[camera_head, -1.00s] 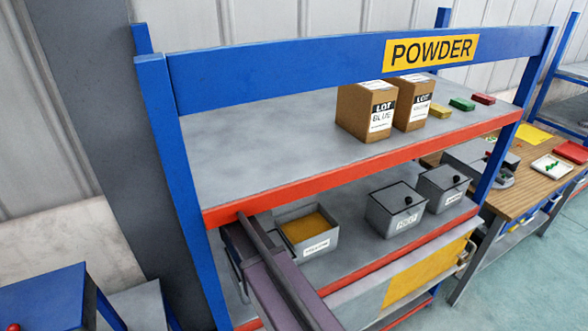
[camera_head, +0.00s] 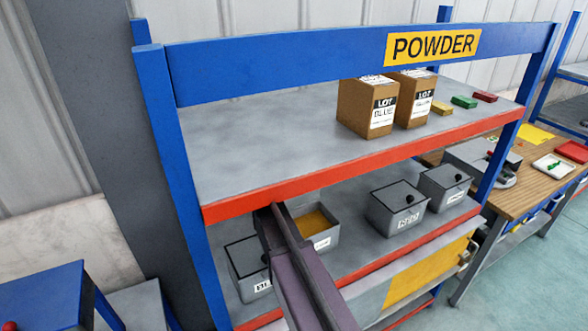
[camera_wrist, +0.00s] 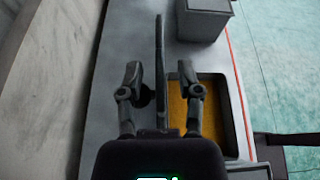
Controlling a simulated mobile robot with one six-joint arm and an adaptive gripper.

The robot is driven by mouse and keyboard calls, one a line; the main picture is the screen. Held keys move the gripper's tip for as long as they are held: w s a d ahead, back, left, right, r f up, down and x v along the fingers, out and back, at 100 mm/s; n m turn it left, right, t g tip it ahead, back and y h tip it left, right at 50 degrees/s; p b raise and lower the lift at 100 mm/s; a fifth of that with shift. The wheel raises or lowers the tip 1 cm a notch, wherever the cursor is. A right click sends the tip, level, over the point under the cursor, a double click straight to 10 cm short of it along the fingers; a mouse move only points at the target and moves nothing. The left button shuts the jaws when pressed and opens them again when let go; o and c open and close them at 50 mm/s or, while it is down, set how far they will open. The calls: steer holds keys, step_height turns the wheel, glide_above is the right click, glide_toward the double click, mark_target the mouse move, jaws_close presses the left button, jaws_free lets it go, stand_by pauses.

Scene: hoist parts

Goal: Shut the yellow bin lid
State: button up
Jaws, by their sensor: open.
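The yellow bin (camera_head: 331,234) is a grey open box with yellow powder in it, on the lower shelf. It also shows in the wrist view (camera_wrist: 234,110), right of centre. A thin dark upright plate, seen edge-on in the wrist view, looks like its lid (camera_wrist: 160,50), standing open along the bin's left side. My gripper (camera_wrist: 160,73) is open, with one finger on each side of this plate. The right finger overlaps the powder in the picture. I cannot tell whether either finger touches the plate. In the head view my arm hides the bin's left side, and the fingertips are hidden.
A closed grey bin (camera_head: 247,272) stands left of the yellow bin. Two more closed grey bins (camera_head: 395,212) (camera_head: 445,190) with black knobs stand to its right. The upper shelf (camera_head: 270,150), with a red front edge, passes above. Two brown boxes (camera_head: 368,108) (camera_head: 414,100) stand on it.

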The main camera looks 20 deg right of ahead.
steer(key=shift+d+f, duration=0.1)
steer(key=shift+d, duration=0.05)
jaws_close()
stand_by(0.4)
